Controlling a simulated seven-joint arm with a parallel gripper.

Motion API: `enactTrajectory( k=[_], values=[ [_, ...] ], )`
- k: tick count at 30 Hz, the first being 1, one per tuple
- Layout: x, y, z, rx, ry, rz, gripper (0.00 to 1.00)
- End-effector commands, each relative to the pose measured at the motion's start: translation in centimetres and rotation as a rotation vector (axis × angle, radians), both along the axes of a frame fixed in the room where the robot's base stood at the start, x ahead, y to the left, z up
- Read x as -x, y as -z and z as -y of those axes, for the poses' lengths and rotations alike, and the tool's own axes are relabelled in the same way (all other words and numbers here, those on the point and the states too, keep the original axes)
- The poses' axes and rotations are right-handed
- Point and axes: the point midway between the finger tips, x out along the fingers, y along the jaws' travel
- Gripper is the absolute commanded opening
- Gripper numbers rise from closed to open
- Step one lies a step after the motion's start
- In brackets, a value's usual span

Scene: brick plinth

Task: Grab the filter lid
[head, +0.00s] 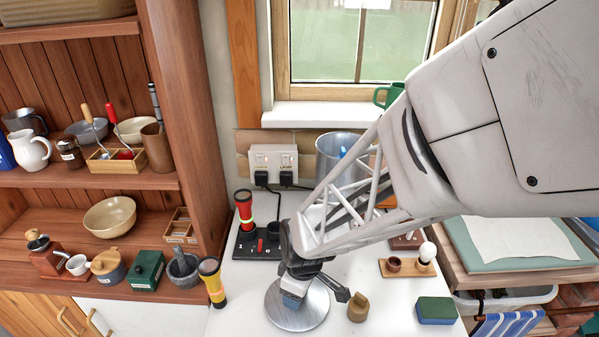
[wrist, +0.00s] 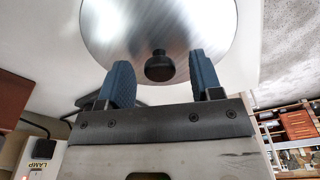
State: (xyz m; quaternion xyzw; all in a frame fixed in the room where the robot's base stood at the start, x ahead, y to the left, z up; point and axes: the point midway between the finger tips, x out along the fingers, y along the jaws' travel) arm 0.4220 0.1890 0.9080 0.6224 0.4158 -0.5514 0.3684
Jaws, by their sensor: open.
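The filter lid (head: 298,315) is a round brushed-metal disc on the white counter in the head view, partly hidden by my gripper. My gripper (head: 293,300) is low over the lid. In the wrist view its two blue-padded fingers (wrist: 160,82) are apart, one on each side of the knob, with a gap to each. Nothing is held. I cannot tell how far the fingertips are above the lid.
A yellow-black flashlight (head: 212,281) stands left of the lid, and a small brown object (head: 358,307) is close on its right. A green-blue sponge (head: 436,311) lies further right. Behind are a red flashlight (head: 244,208) on a black base and a metal bucket (head: 335,150).

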Motion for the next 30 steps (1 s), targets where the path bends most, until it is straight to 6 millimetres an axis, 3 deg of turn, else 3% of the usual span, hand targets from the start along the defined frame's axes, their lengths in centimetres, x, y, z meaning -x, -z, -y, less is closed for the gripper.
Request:
enactTrajectory(
  k=[8, 18, 30],
  values=[
    [0.0, -0.01, 0.01, 0.0, 0.0, 0.0, 0.58],
    [0.0, -0.01, 0.0, 0.0, 0.0, 0.0, 0.06],
    [-0.02, -0.37, -0.01, -0.001, 0.0, 0.001, 0.05]
  ],
)
